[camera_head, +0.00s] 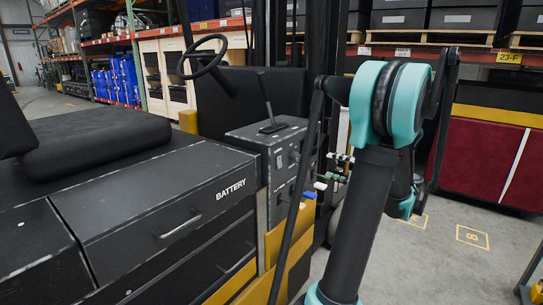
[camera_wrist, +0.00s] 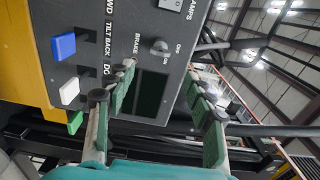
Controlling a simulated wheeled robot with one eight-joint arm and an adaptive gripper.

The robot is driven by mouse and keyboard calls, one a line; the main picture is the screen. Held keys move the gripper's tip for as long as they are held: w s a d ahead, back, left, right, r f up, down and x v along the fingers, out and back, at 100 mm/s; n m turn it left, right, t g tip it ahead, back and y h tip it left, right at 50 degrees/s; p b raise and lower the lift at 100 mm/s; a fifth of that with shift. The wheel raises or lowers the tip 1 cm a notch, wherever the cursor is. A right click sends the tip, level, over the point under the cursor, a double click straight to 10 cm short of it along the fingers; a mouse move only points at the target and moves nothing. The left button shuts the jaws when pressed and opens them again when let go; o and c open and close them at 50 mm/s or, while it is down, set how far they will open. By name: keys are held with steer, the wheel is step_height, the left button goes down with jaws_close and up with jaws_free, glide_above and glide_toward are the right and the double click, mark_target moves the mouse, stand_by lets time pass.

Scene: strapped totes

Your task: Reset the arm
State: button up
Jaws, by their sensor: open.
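My gripper (camera_wrist: 163,80) is open in the wrist view, its two green-padded fingers apart with nothing between them. It faces a dark control panel (camera_wrist: 118,18) with a brake knob (camera_wrist: 160,47) just beyond the fingertips. A blue lever (camera_wrist: 63,46), a white lever (camera_wrist: 69,92) and a green lever (camera_wrist: 75,122) stand in a row left of the fingers. The lettering reads "TILT BACK" and "BRAKE". In the head view, the blue lever (camera_head: 309,195) and white lever (camera_head: 320,186) show beside my arm, which hides much of the panel's front.
A truck body with a "BATTERY" drawer (camera_head: 160,207), black seat (camera_head: 88,138) and steering wheel (camera_head: 203,57) fills the left. A tall joystick (camera_head: 267,97) rises from the console (camera_head: 266,133). A red padded block (camera_head: 487,160) stands at right, with open floor before it.

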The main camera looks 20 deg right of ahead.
steer(key=s+a+f+n+g+h, duration=0.15)
steer(key=a+f+g, duration=0.35)
steer(key=a, duration=0.5)
steer(key=s+a+f+n+g+h, duration=0.1)
steer(key=s+a+f+n+g, duration=0.1)
steer(key=a+f, duration=0.7)
steer(key=s+a+f+n+g+h, duration=0.1)
steer(key=s+a+f+n+h, duration=0.2)
steer(key=s, duration=0.4)
steer(key=s+a+f+n+g+h, duration=0.2)
steer(key=s+a+f+n+h, duration=0.1)
steer(key=s+f+h, duration=0.2)
steer(key=shift+s+f+n, duration=0.35)
steer(key=shift+s+f, duration=0.1)
steer(key=shift+s, duration=0.55)
steer(key=shift+h, duration=0.25)
steer(key=shift+c, duration=0.3)
